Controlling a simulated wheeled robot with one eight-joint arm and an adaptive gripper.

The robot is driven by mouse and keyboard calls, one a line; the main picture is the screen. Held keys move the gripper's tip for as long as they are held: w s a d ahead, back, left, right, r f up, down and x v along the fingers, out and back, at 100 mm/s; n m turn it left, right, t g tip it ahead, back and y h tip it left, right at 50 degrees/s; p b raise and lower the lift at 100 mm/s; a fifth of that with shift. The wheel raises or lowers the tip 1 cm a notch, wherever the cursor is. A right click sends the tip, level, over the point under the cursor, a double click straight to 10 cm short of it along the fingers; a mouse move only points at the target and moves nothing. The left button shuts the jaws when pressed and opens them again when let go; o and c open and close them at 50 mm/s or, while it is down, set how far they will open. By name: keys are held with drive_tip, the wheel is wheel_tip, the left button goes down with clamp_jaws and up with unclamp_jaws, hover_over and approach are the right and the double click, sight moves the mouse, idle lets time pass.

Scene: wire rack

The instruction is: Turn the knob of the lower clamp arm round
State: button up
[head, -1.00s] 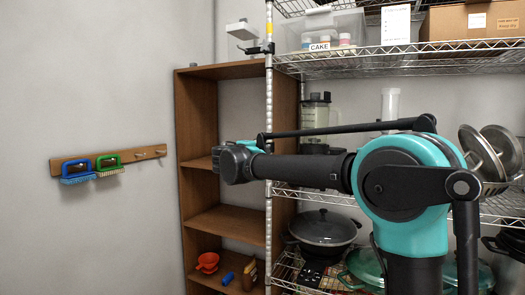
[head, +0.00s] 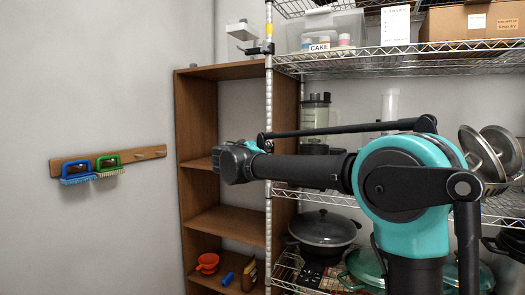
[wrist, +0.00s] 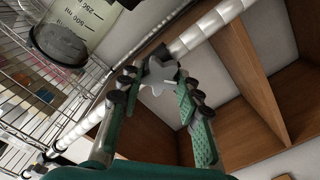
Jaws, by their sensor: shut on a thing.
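The pale grey, lobed knob (wrist: 158,76) of the lower clamp arm shows in the wrist view, beside the wire rack's silver post (wrist: 205,32). My gripper (wrist: 158,80) has its green-padded fingers on either side of the knob and is shut on it. The fingertips hide part of the knob's edges, and the exact contact is hard to see. In the head view my arm crosses in front of the post, and the lower clamp and the gripper cannot be made out there.
An upper clamp (head: 256,48) sits higher on the rack post. A wooden shelf unit (head: 196,140) stands left of the post. Wire shelves with a blender (head: 315,112) and a lidded pan (head: 323,230) are to the right. The wall at left holds two brushes.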

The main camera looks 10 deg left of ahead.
drive_tip(key=shift+m, duration=0.6)
drive_tip(key=o, duration=1.2)
drive_tip(key=shift+c, duration=0.2)
drive_tip(key=shift+s, duration=0.15)
drive_tip(key=v, duration=1.1)
drive_tip(key=shift+s+a, duration=0.15)
drive_tip(key=shift+s, duration=0.25)
